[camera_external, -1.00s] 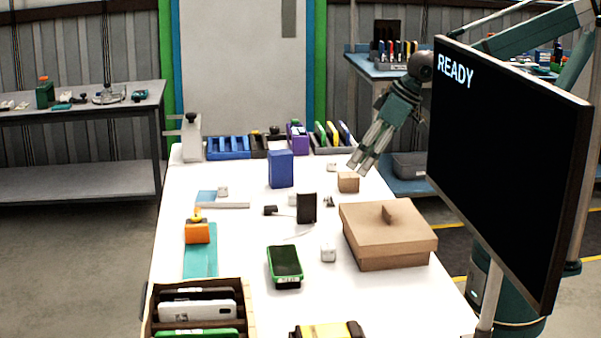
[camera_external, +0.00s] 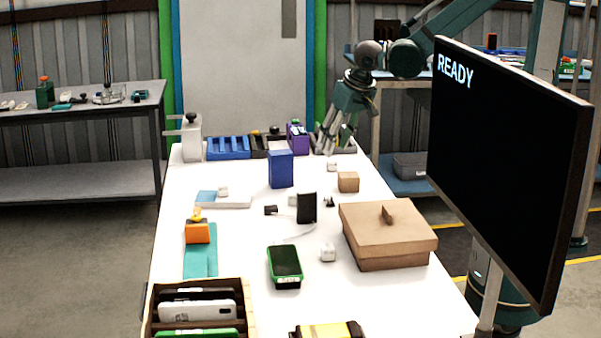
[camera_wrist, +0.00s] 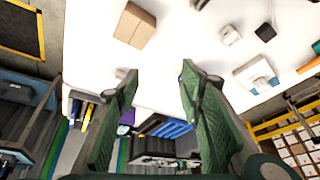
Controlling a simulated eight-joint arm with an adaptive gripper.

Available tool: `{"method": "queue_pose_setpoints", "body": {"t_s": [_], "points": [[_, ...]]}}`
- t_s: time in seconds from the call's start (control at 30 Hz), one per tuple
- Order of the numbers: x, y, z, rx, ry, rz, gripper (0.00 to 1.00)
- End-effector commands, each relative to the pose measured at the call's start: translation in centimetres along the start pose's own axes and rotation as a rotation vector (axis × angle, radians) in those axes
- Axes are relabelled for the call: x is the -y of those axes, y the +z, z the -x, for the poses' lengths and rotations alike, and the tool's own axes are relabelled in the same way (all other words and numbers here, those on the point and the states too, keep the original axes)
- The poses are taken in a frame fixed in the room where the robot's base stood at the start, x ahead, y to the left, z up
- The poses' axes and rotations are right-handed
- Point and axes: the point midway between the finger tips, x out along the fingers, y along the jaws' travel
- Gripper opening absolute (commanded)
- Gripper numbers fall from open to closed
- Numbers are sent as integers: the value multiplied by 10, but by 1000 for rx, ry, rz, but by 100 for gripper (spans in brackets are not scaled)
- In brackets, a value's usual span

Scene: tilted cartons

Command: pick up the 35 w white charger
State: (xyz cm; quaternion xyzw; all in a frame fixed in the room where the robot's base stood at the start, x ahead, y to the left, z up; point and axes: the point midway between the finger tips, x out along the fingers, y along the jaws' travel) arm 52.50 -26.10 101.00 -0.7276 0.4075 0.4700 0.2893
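Several small white charger blocks lie on the white table. One white charger (camera_external: 328,253) sits left of the brown carton, and another (camera_external: 332,167) sits near the small brown box. A third (camera_external: 223,191) rests on a flat white pad. I cannot read any wattage. My gripper (camera_external: 331,149) is above the far right part of the table, close to the charger by the small box. In the wrist view my gripper (camera_wrist: 157,80) is open, with nothing between its fingers. A small white block (camera_wrist: 122,73) shows beside the left finger, partly hidden. Another white block (camera_wrist: 230,35) lies farther right.
The small brown box (camera_external: 348,182), blue box (camera_external: 281,169), black upright block (camera_external: 307,207) and large brown carton (camera_external: 388,236) stand on the table. Coloured racks (camera_external: 228,148) line the far edge. A monitor (camera_external: 505,170) rises at the right. A green-edged device (camera_external: 285,266) lies mid-table.

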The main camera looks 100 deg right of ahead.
Motion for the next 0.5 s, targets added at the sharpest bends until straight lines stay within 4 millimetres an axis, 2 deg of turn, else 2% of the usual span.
{"method": "queue_pose_setpoints", "body": {"t_s": [0.1,0.5], "points": [[-12,-19,-9,3,38,-74,38],[-60,-63,-48,5,164,-324,38]]}}
